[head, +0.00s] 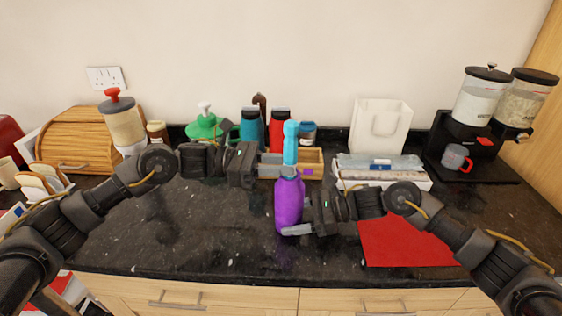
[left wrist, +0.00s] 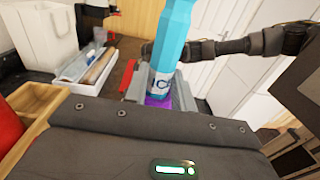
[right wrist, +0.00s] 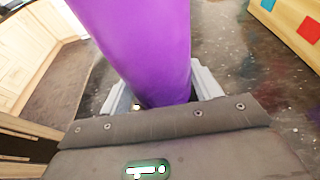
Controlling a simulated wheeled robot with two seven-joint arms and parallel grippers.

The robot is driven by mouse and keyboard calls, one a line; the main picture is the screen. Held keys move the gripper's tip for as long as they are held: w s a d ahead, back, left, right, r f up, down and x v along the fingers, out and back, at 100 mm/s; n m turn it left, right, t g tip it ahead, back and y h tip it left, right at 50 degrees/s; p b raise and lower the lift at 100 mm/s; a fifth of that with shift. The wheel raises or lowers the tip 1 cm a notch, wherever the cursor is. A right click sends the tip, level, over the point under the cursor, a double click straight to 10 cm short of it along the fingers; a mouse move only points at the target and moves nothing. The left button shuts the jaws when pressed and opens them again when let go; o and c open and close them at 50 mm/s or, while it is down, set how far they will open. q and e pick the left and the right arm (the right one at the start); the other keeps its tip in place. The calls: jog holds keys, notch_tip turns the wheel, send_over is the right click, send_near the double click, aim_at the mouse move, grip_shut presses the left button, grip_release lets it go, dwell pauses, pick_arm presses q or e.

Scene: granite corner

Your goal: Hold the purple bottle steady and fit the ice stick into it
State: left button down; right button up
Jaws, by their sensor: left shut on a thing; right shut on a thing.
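The purple bottle (head: 288,204) stands upright on the dark counter. My right gripper (head: 294,212) is shut around its body, and the bottle fills the right wrist view (right wrist: 140,45). The light blue ice stick (head: 291,145) is upright directly over the bottle's mouth. My left gripper (head: 287,171) is shut on the stick's lower part, just above the bottle's top. In the left wrist view the stick (left wrist: 172,45) shows a white label, with purple (left wrist: 157,102) just below it. The fingers hide the stick's lower end, so I cannot tell whether it is inside the mouth.
Behind stand a teal bottle (head: 252,131), a red bottle (head: 277,130) and a wooden tray (head: 314,160). A red mat (head: 403,242) lies to the right, and a white box (head: 385,184) behind it. The front left counter is clear.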

pick_arm(q)
jog(key=shift+f, duration=0.85)
jog(key=c, duration=1.1)
grip_release()
jog(key=shift+f, duration=0.1)
jog(key=a, duration=1.2)
jog(key=shift+w+r, duration=0.2)
jog(key=shift+w, duration=0.1)
pick_arm(e)
jog(key=shift+f, duration=0.1)
jog(key=o, duration=0.8)
jog(key=shift+o, duration=0.2)
jog(key=shift+d, duration=0.1)
